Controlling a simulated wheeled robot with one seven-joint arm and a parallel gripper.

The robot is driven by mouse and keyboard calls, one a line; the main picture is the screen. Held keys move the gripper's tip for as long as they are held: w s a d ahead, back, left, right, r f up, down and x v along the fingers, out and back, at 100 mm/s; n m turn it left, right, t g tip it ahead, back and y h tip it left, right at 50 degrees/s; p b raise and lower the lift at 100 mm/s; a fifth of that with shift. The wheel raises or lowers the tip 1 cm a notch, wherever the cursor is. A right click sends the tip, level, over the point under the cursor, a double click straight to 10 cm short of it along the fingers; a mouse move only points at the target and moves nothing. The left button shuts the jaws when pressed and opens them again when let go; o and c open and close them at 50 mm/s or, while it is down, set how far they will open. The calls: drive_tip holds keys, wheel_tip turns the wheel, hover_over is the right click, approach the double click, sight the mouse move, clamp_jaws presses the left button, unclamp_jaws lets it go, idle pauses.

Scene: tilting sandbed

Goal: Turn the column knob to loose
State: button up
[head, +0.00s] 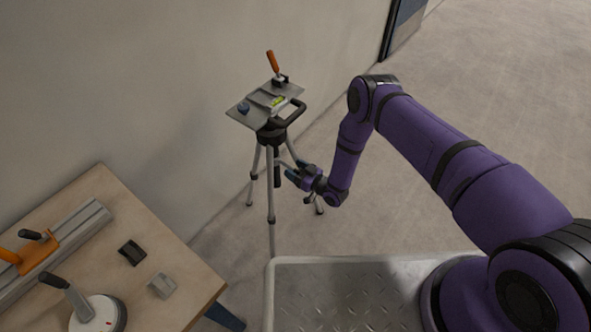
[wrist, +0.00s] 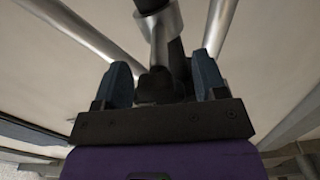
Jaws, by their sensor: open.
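A tripod with silver legs (head: 270,195) stands near the wall, with a black head under a grey plate (head: 243,118). My gripper (head: 288,172) is beside the tripod's middle, below the head, among the legs. In the wrist view my gripper (wrist: 162,72) is open, its two blue-grey fingers apart. A dark piece (wrist: 155,85) shows between the fingers, close to the left one; it may be the column knob, but I cannot tell for sure. I cannot read the knob's setting. In the head view the knob is not clearly visible.
Silver tripod legs (wrist: 220,25) run close on both sides of the fingers. A wooden table (head: 190,285) with tools is at lower left. The floor at right is clear.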

drive_tip(key=shift+c, duration=0.2)
drive_tip(key=c, duration=0.8)
drive_tip(key=shift+n, duration=0.3)
drive_tip(key=n, duration=0.4)
drive_tip(key=shift+s+a+n, duration=0.1)
drive_tip(key=shift+s+n, duration=0.05)
drive_tip(key=shift+n, duration=0.15)
drive_tip(key=n, duration=0.5)
drive_tip(key=shift+s+f, duration=0.1)
drive_tip(key=n, duration=0.5)
drive_tip(key=shift+s+a+f, duration=0.1)
drive_tip(key=n, duration=0.4)
drive_tip(key=shift+f+n, duration=0.15)
drive_tip(key=shift+n, duration=0.15)
